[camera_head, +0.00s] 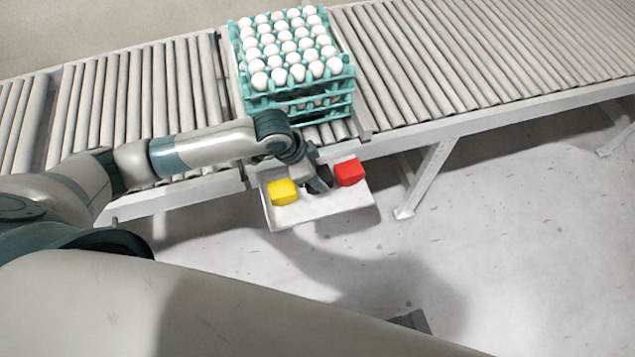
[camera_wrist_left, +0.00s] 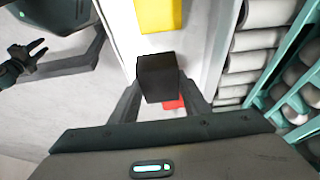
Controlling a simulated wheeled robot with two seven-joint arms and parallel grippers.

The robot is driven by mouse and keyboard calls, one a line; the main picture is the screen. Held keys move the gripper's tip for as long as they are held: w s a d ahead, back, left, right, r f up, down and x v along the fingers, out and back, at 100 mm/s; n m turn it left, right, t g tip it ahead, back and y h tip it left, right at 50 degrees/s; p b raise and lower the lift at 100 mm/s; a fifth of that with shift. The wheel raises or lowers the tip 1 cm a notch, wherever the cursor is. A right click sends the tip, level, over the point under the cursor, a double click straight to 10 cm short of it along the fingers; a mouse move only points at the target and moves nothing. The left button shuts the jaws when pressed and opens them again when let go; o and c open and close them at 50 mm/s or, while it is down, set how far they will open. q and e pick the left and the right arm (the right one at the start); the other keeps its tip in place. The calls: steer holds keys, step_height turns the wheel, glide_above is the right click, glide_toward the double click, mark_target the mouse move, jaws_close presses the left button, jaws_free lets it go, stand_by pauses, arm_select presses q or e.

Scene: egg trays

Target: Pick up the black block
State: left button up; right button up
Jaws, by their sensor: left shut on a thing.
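The black block (camera_wrist_left: 158,77) sits between the two fingers of my left gripper (camera_wrist_left: 160,88) in the left wrist view, and the fingers are shut on it. In the head view my left gripper (camera_head: 318,184) reaches down over the white tray (camera_head: 325,211), between the yellow and red blocks. There the black block cannot be told apart from the dark fingers. I cannot tell whether the block touches the tray. A dark gripper, apparently my right one (camera_wrist_left: 38,46), shows small at the left of the left wrist view, its opening unclear.
The yellow block (camera_head: 283,192) is left of my left gripper and the red block (camera_head: 349,172) is right of it, both close. Stacked teal egg trays (camera_head: 345,88) full of white eggs stand behind on the roller conveyor (camera_head: 440,60).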

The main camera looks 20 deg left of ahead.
arm_select(q)
steer(key=s+d+r+b, duration=0.2)
steer(key=s+d+r, duration=0.4)
steer(key=s, duration=0.4)
steer(key=shift+r, duration=0.35)
